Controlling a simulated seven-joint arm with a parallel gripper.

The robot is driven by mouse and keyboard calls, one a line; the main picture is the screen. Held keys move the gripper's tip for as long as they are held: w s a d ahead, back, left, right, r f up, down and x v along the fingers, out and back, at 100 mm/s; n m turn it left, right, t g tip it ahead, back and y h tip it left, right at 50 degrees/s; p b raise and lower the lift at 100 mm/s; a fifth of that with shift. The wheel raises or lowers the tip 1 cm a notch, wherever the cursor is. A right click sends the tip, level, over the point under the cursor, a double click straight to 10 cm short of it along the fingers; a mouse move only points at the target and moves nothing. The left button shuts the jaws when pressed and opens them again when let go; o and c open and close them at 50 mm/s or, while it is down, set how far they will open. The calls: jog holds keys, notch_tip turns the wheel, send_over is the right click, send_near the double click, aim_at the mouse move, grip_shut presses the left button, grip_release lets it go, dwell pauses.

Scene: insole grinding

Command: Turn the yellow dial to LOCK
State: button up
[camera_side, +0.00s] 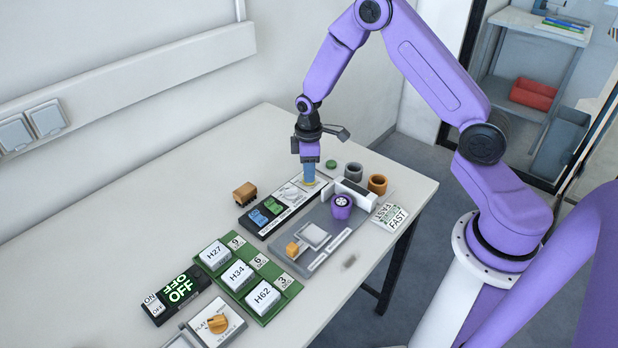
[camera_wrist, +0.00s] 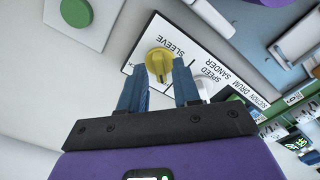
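The yellow dial (camera_wrist: 158,63) sits on a white label panel (camera_wrist: 185,33) beside the word SLEEVE in the wrist view. In the side view only a bit of yellow (camera_side: 309,184) shows under my gripper (camera_side: 309,178). In the wrist view my gripper (camera_wrist: 158,76) has its two blue fingers apart, one on each side of the dial, with gaps between. The fingertips are close to the dial; I cannot tell whether either touches it. No LOCK mark is readable.
A green button (camera_wrist: 76,12) is near the dial. A white knob (camera_wrist: 211,86) stands by the right finger. A purple cup (camera_side: 342,207), orange cup (camera_side: 377,184) and grey cup (camera_side: 353,171) stand nearby. A green tray (camera_side: 262,318) holds labelled white blocks.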

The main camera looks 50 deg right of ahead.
jog(key=shift+f, duration=0.6)
jog(key=shift+r, duration=0.15)
grip_shut()
jog(key=m, duration=1.2)
jog(key=shift+m, duration=0.3)
